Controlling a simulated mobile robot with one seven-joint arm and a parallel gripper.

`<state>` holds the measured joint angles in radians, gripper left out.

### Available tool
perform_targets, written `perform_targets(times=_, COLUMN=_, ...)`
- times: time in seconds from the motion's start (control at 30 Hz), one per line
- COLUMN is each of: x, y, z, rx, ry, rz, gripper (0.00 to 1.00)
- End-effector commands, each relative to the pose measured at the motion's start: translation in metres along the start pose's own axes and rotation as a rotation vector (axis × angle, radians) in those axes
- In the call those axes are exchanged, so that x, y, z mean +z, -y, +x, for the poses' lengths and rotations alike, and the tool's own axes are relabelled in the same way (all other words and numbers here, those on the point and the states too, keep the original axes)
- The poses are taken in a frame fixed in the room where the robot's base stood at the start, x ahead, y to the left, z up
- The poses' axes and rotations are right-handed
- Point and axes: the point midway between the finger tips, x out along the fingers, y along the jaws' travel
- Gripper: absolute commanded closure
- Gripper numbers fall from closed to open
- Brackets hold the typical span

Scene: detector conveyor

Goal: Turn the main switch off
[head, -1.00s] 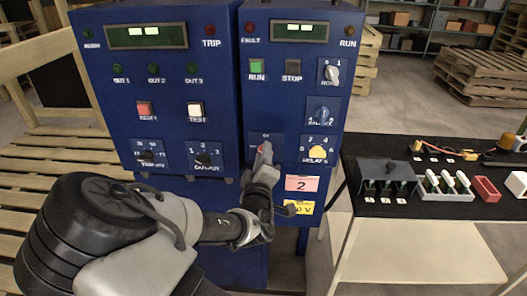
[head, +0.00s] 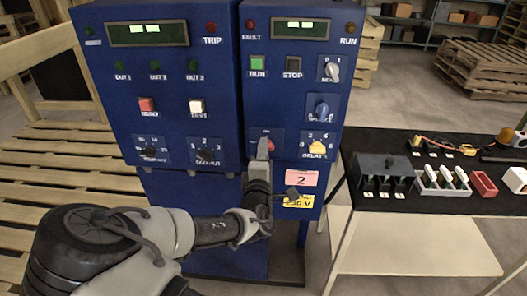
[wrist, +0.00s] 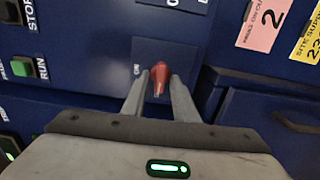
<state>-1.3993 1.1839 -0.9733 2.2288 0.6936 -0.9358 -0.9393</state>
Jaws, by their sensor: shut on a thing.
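The main switch is a red handle (head: 270,144) on a dark blue plate, low on the left of the right-hand blue cabinet. In the wrist view the red handle (wrist: 159,76) sits between the two grey fingers. An ON label (wrist: 137,70) shows beside it. My gripper (head: 264,148) is at the plate and is shut on the handle, with a finger on either side; it also shows in the wrist view (wrist: 158,88). In the head view the fingers cover part of the handle and plate, so I cannot tell the switch's exact angle.
The left blue cabinet (head: 175,95) stands close on the left. A pink label with a 2 (head: 302,179) and a yellow label (head: 299,201) are just right of my gripper. A black-topped table (head: 400,205) with several parts stands at the right.

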Motion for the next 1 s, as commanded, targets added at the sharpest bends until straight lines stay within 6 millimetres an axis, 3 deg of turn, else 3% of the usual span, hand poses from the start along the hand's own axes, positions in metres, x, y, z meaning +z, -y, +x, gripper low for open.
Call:
perform_targets(times=0.3, x=0.001, y=0.002, z=-0.001, rx=-0.004, ry=0.002, rz=-0.004, gripper=0.96)
perform_targets(times=0.33, x=0.001, y=0.002, z=-0.001, rx=-0.004, ry=0.002, rz=-0.004, gripper=0.7)
perform_targets(times=0.67, x=0.0, y=0.001, z=-0.002, rx=-0.001, ry=0.0, rz=-0.002, gripper=0.7)
perform_targets(times=0.83, x=-0.001, y=0.0, z=-0.02, rx=-0.002, ry=-0.002, rz=-0.001, gripper=0.7)
perform_targets(times=1.0, x=-0.001, y=0.001, z=-0.059, rx=-0.003, ry=-0.003, rz=-0.003, gripper=0.7)
